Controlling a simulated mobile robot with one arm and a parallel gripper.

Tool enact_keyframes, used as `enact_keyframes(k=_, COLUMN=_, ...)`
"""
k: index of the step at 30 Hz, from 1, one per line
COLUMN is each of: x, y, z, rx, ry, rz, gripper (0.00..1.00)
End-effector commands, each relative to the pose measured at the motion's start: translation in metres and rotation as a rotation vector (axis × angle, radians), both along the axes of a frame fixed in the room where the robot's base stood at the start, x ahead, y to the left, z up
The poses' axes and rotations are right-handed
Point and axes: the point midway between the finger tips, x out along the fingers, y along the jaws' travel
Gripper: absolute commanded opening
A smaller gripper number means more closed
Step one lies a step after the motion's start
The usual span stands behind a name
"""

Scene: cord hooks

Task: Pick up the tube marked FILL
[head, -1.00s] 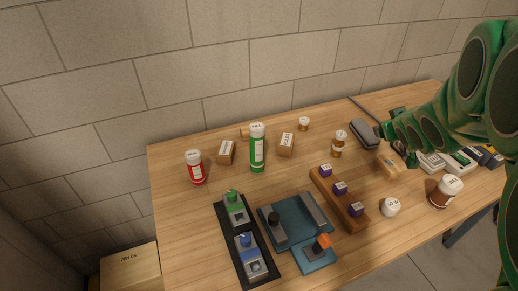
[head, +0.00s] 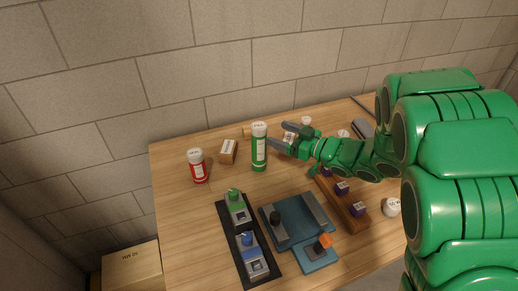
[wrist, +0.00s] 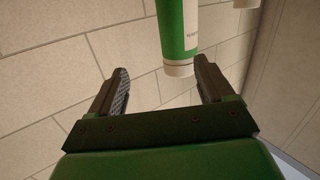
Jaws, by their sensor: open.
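A tall green tube (head: 259,150) with a white cap and a white label stands upright on the table near the wall. A shorter red tube (head: 198,168) with a white cap stands to its left.
Small boxes (head: 228,151) stand behind and between the tubes. A black tray (head: 262,274) with green and blue devices, a teal fixture (head: 290,238) and a wooden rack (head: 328,194) with purple-topped pieces fill the front. My arm covers the right side.

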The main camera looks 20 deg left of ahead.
Motion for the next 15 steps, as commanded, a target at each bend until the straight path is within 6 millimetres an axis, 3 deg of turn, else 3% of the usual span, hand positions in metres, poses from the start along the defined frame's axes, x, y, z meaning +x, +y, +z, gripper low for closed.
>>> enact_keyframes(k=6, x=-0.020, y=0.012, z=0.000, rx=0.072, ry=0.033, rz=0.079, gripper=0.81)
enact_keyframes(k=15, x=-0.019, y=0.032, z=0.000, rx=0.078, ry=0.035, rz=0.085, gripper=0.81)
